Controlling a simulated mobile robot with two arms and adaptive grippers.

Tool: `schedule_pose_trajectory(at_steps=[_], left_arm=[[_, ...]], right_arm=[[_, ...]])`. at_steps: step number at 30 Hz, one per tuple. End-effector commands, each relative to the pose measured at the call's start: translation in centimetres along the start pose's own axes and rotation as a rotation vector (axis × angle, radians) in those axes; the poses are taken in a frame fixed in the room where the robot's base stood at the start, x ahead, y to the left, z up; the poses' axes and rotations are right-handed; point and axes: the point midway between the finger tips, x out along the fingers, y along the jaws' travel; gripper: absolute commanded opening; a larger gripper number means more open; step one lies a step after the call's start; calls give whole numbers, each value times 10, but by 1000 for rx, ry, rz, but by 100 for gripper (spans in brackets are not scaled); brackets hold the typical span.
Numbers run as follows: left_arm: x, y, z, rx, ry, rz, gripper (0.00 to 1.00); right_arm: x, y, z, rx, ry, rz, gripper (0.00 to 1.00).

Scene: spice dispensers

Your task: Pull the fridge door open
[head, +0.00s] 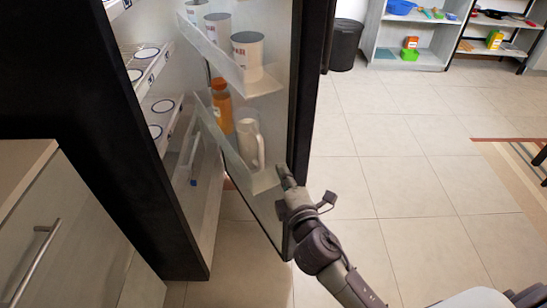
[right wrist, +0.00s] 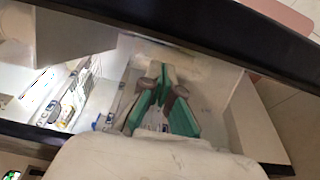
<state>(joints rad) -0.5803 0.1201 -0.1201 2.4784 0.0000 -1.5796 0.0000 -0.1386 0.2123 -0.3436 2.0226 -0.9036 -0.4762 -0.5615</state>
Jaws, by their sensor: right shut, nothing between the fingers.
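The fridge door (head: 318,75) stands wide open, swung out to the right of the dark fridge body (head: 85,75). Its inner side faces left and carries shelves with white cups (head: 248,50), an orange bottle (head: 221,105) and a white jug (head: 249,143). My right gripper (head: 284,178) is at the inner side of the door, by the lower door shelf's near end. In the right wrist view its green-padded fingers (right wrist: 165,108) are shut with nothing between them. I cannot tell whether they touch the door. My left gripper is not in view.
Inside the fridge, shelves (head: 160,108) show at left. A drawer cabinet (head: 65,225) stands at the near left. A dark bin (head: 345,45) and open shelving (head: 420,50) stand at the back.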

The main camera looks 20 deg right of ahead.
Motion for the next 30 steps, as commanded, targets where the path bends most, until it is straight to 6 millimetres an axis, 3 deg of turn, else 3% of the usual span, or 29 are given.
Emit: schedule_pose_trajectory(at_steps=[18, 30], left_arm=[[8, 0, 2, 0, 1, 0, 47], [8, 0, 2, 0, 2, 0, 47]], right_arm=[[91, 2, 0, -2, 1, 4, 0], [98, 2, 0, -1, 1, 2, 0]])
